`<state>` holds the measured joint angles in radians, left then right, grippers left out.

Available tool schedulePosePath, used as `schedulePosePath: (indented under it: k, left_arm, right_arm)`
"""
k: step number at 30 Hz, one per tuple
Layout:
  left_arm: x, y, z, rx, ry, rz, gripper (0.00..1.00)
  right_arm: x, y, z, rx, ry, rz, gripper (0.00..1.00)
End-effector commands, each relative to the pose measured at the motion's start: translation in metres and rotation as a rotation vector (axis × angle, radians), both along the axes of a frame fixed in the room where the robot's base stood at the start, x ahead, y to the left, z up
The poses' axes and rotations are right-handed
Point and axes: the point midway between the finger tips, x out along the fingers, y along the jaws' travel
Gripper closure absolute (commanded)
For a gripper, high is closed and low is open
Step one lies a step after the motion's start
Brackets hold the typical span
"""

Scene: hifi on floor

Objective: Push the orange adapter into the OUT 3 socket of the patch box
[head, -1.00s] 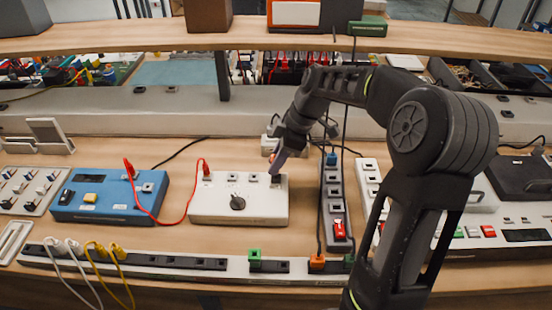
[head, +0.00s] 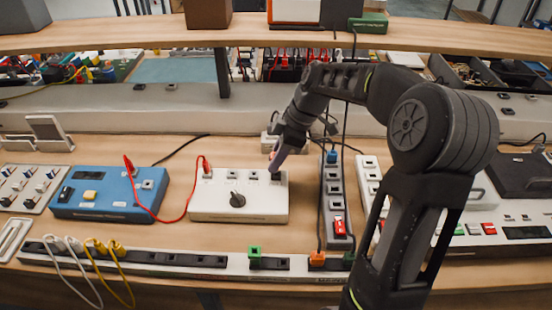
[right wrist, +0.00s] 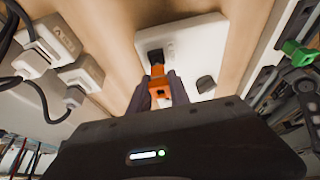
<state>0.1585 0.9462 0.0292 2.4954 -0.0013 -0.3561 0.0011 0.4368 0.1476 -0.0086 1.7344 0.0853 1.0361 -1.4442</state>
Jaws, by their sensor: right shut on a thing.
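The patch box (head: 212,207) is white, with a dark knob and a row of sockets along its far edge; it also shows in the right wrist view (right wrist: 205,50). My right gripper (head: 275,170) is over the box's far right corner. In the right wrist view its fingers (right wrist: 160,93) are shut on the orange adapter (right wrist: 158,84). The adapter's front end is at a black socket (right wrist: 153,55) on the box. I cannot tell whether it touches or enters it. The socket labels are too small to read. My left gripper is not in view.
A red cable (head: 188,203) runs from the box's left socket to a blue box (head: 108,198). A power strip (head: 336,200) with a red switch stands close on the right. A long strip (head: 190,262) with plugs lies in front. A shelf (head: 130,42) spans the back.

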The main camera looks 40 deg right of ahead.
Motion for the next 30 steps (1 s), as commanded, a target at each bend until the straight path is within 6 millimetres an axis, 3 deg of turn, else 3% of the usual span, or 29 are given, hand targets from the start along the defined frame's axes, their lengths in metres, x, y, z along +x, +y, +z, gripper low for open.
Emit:
schedulePosePath:
  k: [30]
  left_arm:
    - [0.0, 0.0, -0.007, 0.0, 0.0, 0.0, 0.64]
  right_arm:
    - [0.0, 0.0, -0.0069, 0.0, 0.0, 0.0, 1.0]
